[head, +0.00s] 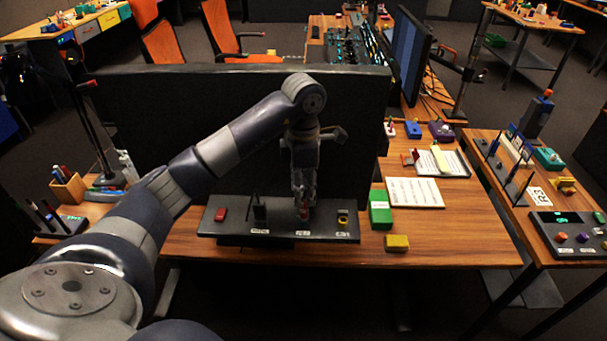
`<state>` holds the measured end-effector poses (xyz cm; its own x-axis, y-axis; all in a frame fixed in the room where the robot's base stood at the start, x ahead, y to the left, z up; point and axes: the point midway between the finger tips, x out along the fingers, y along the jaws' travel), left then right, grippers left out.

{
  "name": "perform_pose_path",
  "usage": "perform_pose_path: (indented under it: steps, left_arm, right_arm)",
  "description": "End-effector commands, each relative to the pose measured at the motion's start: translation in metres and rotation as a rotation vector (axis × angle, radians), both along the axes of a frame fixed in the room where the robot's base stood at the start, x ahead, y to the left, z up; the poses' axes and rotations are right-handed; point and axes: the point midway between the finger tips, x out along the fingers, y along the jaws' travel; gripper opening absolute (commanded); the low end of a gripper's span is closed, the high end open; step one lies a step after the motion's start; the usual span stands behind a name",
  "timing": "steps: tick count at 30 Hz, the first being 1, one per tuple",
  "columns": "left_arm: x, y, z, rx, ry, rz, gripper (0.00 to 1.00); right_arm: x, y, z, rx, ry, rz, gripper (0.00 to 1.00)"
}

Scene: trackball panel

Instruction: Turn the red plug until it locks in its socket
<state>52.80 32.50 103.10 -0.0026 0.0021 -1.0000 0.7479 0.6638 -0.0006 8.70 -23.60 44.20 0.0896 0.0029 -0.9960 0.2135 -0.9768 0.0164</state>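A dark panel (232,227) lies along the front of the wooden desk, with small white labels on its front edge. The red plug (303,212) shows as a small red patch on the panel, right of its middle. My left gripper (303,206) points straight down over it, fingertips at the plug's height. The fingers hide most of the plug and its socket. Whether they press on the plug or stand slightly apart from it is too small to tell. The plug's turn angle cannot be read. My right gripper is not in view.
On the panel are a red block (220,214), a black upright part (259,208) and a yellow-ringed part (343,218). A large dark screen (150,120) stands close behind. A green box (380,212) and a yellow block (396,243) sit to the right. The desk's front right is clear.

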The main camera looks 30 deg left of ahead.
Motion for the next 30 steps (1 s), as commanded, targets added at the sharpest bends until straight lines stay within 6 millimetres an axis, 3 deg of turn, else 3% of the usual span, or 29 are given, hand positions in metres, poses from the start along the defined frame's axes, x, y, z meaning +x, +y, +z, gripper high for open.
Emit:
perform_pose_path:
  steps: [9, 22, 27, 30]
  left_arm:
    - [0.0, -0.001, -0.047, -0.003, 0.0, 0.0, 0.38]
    - [0.0, 0.0, -0.059, -0.002, -0.003, 0.0, 0.38]
    - [0.0, 0.0, -0.059, -0.002, -0.002, 0.0, 0.02]
    - [0.0, 0.0, -0.059, -0.002, -0.002, 0.0, 0.0]
  right_arm:
    - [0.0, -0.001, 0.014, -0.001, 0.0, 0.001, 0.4]
    - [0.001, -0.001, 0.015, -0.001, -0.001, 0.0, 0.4]
    - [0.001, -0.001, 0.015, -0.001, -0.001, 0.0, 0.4]
    - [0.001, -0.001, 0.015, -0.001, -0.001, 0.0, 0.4]
